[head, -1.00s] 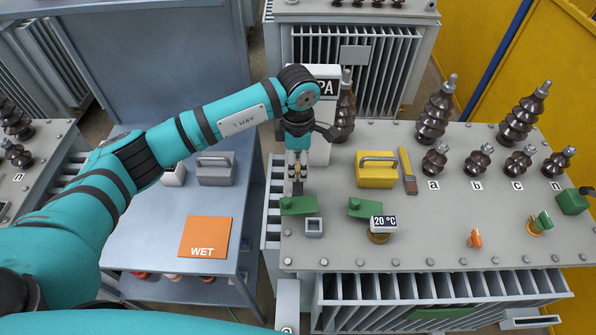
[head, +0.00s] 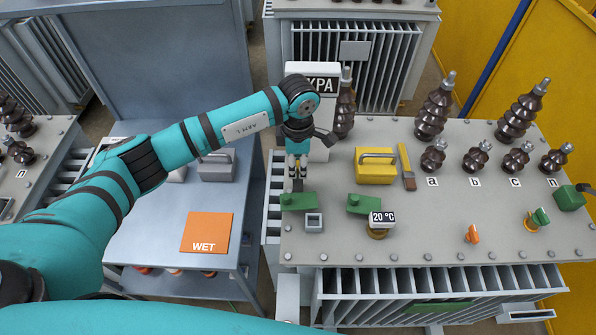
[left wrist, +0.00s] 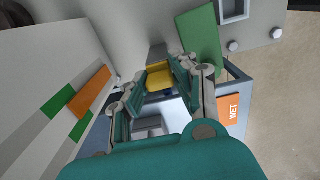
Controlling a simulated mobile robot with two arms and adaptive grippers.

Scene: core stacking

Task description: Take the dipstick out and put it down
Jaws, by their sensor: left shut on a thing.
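My left gripper (head: 297,174) points down at the left end of the grey transformer top (head: 440,225), just behind a green block (head: 299,201). It is shut on the dipstick. In the left wrist view, the dipstick's yellow grip (left wrist: 159,76) sits between the fingers (left wrist: 158,92). In the head view, a short grey piece shows below the fingertips. Whether its lower end is still inside the top cannot be told. My right gripper is not in view.
A yellow case (head: 375,168) and a brush (head: 406,165) lie to the right. An orange WET mat (head: 206,232) lies on the blue bench (head: 165,240) at left, with free room around it.

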